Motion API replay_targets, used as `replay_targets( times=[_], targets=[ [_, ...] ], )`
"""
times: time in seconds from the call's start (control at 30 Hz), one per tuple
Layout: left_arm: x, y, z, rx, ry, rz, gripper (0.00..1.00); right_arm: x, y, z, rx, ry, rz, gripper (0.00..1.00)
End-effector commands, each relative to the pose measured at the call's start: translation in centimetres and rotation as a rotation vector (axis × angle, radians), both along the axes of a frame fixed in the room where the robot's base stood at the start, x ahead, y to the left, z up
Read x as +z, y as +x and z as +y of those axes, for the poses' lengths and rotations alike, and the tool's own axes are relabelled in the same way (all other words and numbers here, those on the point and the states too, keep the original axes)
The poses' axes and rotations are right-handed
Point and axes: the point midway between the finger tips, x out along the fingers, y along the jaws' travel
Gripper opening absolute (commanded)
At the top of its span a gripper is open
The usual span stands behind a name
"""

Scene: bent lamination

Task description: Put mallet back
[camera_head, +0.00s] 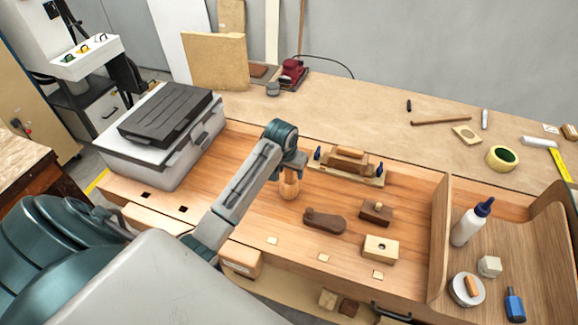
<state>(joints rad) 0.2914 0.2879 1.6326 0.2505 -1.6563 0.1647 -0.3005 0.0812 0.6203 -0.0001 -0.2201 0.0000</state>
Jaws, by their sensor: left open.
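My left arm reaches in from the lower left, and its wrist ends over the middle of the wooden workbench (240,205). My left gripper (291,166) is open, pointing down, its fingers mostly hidden by the wrist. A rounded, light wooden piece (289,187), which looks like the mallet, is on the bench right below the gripper. I cannot tell whether the fingers touch it or are around it. Its upper part is hidden. My right gripper is not in view.
A grey toolbox (160,140) stands left. A curved wooden panel (440,235) and glue bottle (468,225) are at right.

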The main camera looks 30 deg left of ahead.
Motion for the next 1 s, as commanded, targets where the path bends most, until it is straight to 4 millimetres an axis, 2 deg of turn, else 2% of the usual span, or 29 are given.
replay_targets(
  times=[0.17, 0.5, 0.6, 0.77, 1.0],
  targets=[
    [1.9, -0.4, 0.0, -0.001, 0.001, -0.005, 0.51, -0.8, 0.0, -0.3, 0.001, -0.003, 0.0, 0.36],
    [8.8, -2.3, -0.3, -0.002, 0.002, -0.006, 0.51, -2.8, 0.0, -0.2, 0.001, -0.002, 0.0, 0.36],
    [10.6, -2.7, -0.4, 0.0, 0.001, -0.002, 0.51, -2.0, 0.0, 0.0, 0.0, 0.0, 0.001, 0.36],
    [11.7, -3.1, -0.5, 0.0, 0.0, -0.001, 0.51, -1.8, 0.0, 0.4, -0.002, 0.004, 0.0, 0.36],
    [11.8, -3.1, -0.5, 0.0, 0.0, 0.0, 0.51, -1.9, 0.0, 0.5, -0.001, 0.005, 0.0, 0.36]
  ],
)
